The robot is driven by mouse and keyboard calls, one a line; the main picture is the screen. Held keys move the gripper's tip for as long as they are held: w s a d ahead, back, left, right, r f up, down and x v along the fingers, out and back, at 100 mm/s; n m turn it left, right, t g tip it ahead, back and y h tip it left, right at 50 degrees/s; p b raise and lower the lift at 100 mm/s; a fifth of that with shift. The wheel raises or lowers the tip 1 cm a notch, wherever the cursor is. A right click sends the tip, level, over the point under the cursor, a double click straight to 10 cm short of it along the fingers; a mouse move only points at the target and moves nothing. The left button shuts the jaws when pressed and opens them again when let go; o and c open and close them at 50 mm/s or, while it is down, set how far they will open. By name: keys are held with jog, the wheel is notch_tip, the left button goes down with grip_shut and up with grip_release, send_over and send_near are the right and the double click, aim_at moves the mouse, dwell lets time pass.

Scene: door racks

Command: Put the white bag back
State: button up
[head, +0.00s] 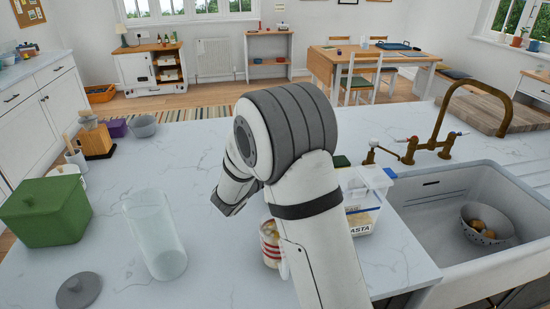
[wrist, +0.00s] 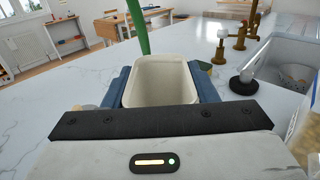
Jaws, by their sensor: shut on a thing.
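In the wrist view my gripper (wrist: 160,88) has its two blue-grey fingers on either side of a cream, open-topped container (wrist: 162,68), shut on its sides. The container looks empty inside; I cannot tell whether it is the white bag. A green strip (wrist: 138,25) rises behind its left rim. In the head view my arm hides the gripper and the held thing. A white pack with "PASTA" lettering (head: 362,222) stands on the worktop right of my arm, partly hidden by it.
A red and cream tin (head: 270,243) stands beside my arm. A clear glass cylinder (head: 155,235), a grey lid (head: 78,290) and a green box (head: 46,210) stand left. The sink (head: 480,225) holds a colander (head: 487,222); a brass tap (head: 440,130) rises behind.

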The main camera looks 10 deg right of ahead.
jog(key=o, duration=1.6)
jog(key=shift+f, duration=0.1)
jog(key=b+v, duration=0.1)
jog(key=v, duration=1.1)
jog(key=shift+r+b, duration=0.25)
jog(key=shift+b, duration=0.05)
jog(key=shift+s, duration=0.1)
